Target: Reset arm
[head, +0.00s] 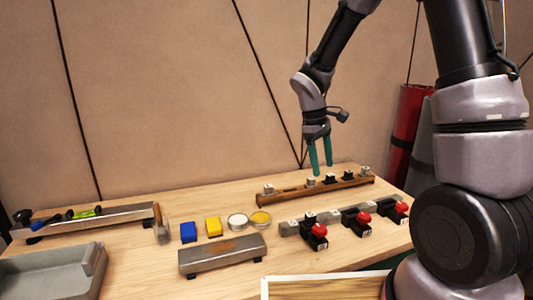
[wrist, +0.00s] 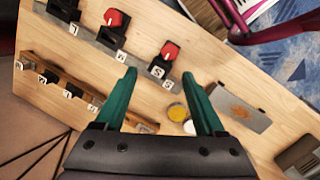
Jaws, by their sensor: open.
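My gripper (head: 320,158) has two teal fingers and points down above the back of the wooden table, over a wooden rack (head: 297,192) with several small black and pale pieces on it. The fingers are spread apart with nothing between them. In the wrist view my gripper (wrist: 160,105) is also open and empty, with the table below it. I cannot tell how high the fingertips are above the rack. My arm bends down to it from the upper right in the head view.
A grey rail with red-knobbed black switches (head: 318,230) lies front right. A blue block (head: 188,232), yellow block (head: 213,227), two round tins (head: 238,221) and a grey box (head: 222,255) are mid-table. A tool rack (head: 85,219) and grey tray (head: 50,275) are left. Red and grey rolls (head: 408,125) stand behind.

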